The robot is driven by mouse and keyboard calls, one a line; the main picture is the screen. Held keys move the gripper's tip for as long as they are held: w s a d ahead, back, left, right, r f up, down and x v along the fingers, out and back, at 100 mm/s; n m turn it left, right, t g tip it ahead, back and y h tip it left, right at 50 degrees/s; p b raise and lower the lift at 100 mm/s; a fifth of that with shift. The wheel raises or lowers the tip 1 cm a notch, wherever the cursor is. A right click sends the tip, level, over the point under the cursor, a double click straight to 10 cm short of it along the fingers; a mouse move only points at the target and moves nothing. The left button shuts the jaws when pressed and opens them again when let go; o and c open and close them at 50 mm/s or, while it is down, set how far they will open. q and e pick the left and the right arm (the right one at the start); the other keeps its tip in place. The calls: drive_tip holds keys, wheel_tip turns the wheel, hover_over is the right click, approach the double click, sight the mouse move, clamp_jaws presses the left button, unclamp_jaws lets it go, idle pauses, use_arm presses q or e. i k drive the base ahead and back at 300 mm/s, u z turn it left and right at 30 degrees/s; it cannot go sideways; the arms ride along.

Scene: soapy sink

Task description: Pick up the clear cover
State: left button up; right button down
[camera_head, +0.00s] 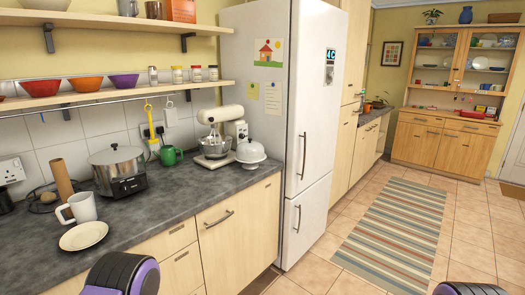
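A pale domed cover (250,150) with a small knob on top sits on the grey counter (165,205), near its right front corner and close to the fridge. It looks whitish; whether it is see-through, and what may be under it, I cannot tell. A rim or plate shows at its base. Only dark, purple-edged parts of my own arms show at the bottom edge, left of middle and at the right corner. Neither gripper's fingers are in view, and nothing of mine touches the cover.
A cream stand mixer (220,135) stands just left of the cover. A green mug (171,155), slow cooker (118,168), white mug (80,208) and plate (84,235) are further left. The white fridge (275,100) rises behind right. Tiled floor and a striped rug (395,230) lie right.

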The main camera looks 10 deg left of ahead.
sight(250, 151)
drive_tip(key=z, duration=0.65)
drive_tip(key=i, duration=0.95)
drive_tip(key=z, duration=0.55)
drive_tip(key=i, duration=0.9)
drive_tip(key=u, duration=0.8)
drive_tip(key=i, duration=0.8)
drive_tip(key=u, duration=0.8)
